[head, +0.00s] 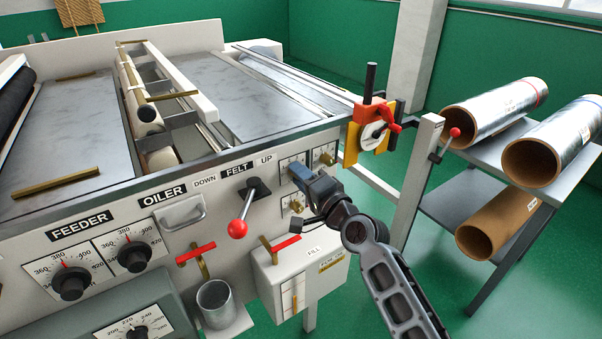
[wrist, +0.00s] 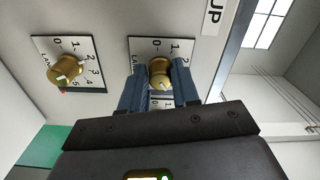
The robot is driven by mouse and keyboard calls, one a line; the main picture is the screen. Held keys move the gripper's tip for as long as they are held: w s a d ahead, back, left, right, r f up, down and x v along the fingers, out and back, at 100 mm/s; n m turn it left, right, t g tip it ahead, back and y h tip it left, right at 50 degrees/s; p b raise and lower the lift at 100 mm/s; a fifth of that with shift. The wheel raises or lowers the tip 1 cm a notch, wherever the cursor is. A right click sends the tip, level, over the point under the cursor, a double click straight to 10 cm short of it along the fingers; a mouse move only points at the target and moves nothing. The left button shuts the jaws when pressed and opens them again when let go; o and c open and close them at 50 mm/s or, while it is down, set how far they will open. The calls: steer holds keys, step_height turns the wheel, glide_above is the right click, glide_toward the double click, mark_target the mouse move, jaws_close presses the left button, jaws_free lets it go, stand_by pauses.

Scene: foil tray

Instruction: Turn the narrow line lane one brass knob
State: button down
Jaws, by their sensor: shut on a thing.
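In the wrist view a brass knob (wrist: 160,70) sits between my gripper's (wrist: 158,88) two blue fingers, which are shut on it. Its numbered dial plate (wrist: 147,46) shows 0, 1 and 2; the lane label is partly covered by a finger, so I cannot read its number. A second brass knob (wrist: 66,70) on its own plate is to the left, free of the gripper. In the head view my gripper (head: 299,174) is against the front panel below the UP label and hides the held knob. Brass knobs show at its right (head: 327,158) and below it (head: 296,206).
A red-handled lever (head: 238,228) sticks out left of my gripper. A red-handled valve (head: 280,244) and a white box (head: 300,278) are below. A yellow and red bracket (head: 366,130) stands at the panel's right corner. Foil rolls (head: 495,110) lie on a table at right.

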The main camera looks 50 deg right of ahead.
steer(key=shift+m, duration=0.3)
stand_by(0.4)
steer(key=c, duration=0.8)
jaws_free()
steer(key=b+v, duration=0.1)
steer(key=v, duration=0.6)
steer(key=shift+s+a+b, duration=0.1)
steer(key=shift+s+b, duration=0.2)
steer(key=shift+s, duration=0.1)
